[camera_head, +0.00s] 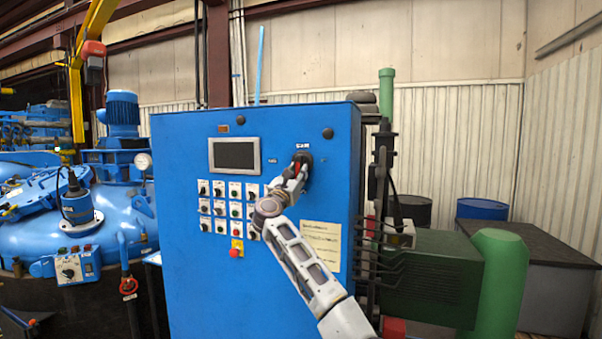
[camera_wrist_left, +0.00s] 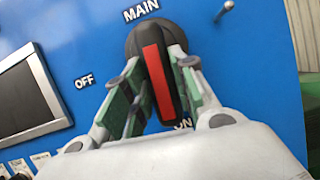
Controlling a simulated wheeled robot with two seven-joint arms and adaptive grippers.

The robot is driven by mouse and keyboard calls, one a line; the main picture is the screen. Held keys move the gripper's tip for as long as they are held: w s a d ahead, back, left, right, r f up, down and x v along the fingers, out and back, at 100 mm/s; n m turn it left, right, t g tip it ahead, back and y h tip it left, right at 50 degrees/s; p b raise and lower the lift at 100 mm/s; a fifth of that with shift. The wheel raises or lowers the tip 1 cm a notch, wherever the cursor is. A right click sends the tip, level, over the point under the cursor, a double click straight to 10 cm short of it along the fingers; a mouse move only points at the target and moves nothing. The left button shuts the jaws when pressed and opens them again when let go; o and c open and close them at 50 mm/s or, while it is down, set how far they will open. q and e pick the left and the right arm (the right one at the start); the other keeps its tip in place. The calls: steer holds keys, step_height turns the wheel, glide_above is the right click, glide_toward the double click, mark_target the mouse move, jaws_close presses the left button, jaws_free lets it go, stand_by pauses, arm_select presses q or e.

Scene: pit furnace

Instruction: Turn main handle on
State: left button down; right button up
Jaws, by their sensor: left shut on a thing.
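The main handle (camera_wrist_left: 158,80) is a black rotary handle with a red stripe, on the upper right of the blue cabinet's front. In the left wrist view it stands nearly upright, between the MAIN label above and a partly hidden ON label below. An OFF label is to its left. In the head view the handle (camera_head: 304,159) is partly hidden by my gripper. My left gripper (camera_head: 298,168) is shut on the handle. In the left wrist view the left gripper's (camera_wrist_left: 157,98) green-padded fingers lie on both sides of it. My right gripper is out of view.
The blue cabinet (camera_head: 185,280) carries a dark screen (camera_head: 235,154) and rows of small knobs and buttons left of the handle. A red emergency button (camera_head: 236,252) sits below them. A green motor (camera_head: 430,285) is right of the cabinet. A blue furnace vessel (camera_head: 110,215) stands left.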

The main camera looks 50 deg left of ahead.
arm_select(q)
steer(key=shift+w+d+n+y, duration=0.2)
steer(key=shift+n+y, duration=0.2)
steer(key=shift+n, duration=0.4)
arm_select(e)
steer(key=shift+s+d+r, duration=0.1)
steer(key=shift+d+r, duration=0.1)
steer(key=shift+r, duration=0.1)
arm_select(q)
steer(key=shift+g, duration=0.3)
steer(key=c, duration=1.2)
jaws_free()
steer(key=shift+o, duration=0.2)
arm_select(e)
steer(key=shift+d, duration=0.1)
arm_select(q)
steer(key=v, duration=1.2)
steer(key=shift+f, duration=0.15)
